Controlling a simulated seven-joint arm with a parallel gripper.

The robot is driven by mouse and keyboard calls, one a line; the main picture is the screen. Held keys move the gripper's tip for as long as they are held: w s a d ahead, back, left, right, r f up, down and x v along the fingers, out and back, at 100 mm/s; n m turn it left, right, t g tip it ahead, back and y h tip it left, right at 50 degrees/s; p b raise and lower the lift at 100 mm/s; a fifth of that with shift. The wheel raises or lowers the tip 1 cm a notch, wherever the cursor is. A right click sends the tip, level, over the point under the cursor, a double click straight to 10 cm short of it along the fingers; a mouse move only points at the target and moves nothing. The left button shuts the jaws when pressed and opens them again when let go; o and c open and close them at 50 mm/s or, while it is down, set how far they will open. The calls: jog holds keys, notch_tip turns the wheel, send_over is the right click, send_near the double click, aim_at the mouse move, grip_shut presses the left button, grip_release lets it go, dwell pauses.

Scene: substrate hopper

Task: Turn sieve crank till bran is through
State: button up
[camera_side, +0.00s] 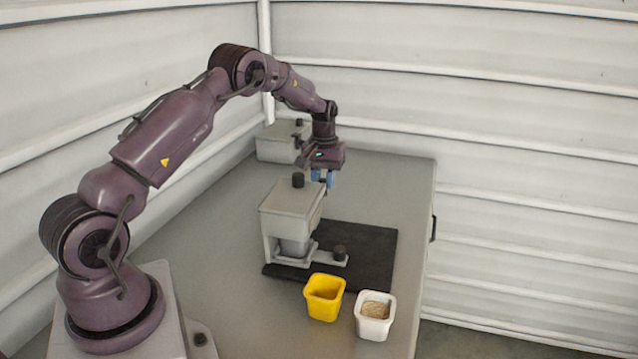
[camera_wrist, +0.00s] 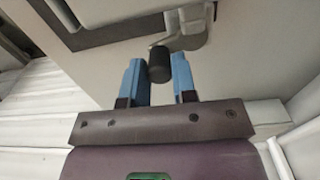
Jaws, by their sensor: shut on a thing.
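My gripper (camera_side: 324,183) points down just behind and right of the hopper. In the wrist view its blue fingers (camera_wrist: 158,82) are shut on a black crank knob (camera_wrist: 160,60), one finger on each side. A short grey crank arm (camera_wrist: 194,28) runs from near that knob toward the top. The crank is hard to make out in the side view. The hopper's inside is hidden, so I cannot tell how much bran it holds.
A yellow cup (camera_side: 323,308) and a white cup (camera_side: 374,325) holding tan, grainy stuff stand at the front. A black-knobbed grey arm (camera_side: 335,258) sticks out low from the hopper. Another grey container (camera_side: 277,148) stands at the back. The table's (camera_side: 392,175) back right is clear.

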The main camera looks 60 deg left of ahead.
jog(key=a, duration=0.2)
jog(key=s+a, duration=0.1)
jog(key=a, duration=0.2)
jog(key=shift+s+a+f, duration=0.3)
jog(key=shift+s+a, duration=0.05)
jog(key=shift+s+a+r, duration=0.1)
jog(key=shift+s+a, duration=0.15)
jog(key=shift+s, duration=0.8)
jog(key=s+d, duration=0.3)
jog(key=shift+d+r, duration=0.3)
jog(key=shift+r, duration=0.05)
jog(key=shift+w+d+f, duration=0.15)
jog(key=shift+d, duration=1)
jog(key=shift+w+d, duration=0.85)
jog(key=shift+w, duration=0.15)
jog(key=shift+w+d, duration=0.1)
jog(key=shift+w, duration=0.3)
jog(key=shift+w+a+f, duration=0.1)
jog(key=shift+w+a, duration=0.2)
jog(key=shift+w, duration=0.55)
jog(key=shift+w+a, duration=0.3)
jog(key=shift+w, duration=0.55)
jog(key=o, duration=0.6)
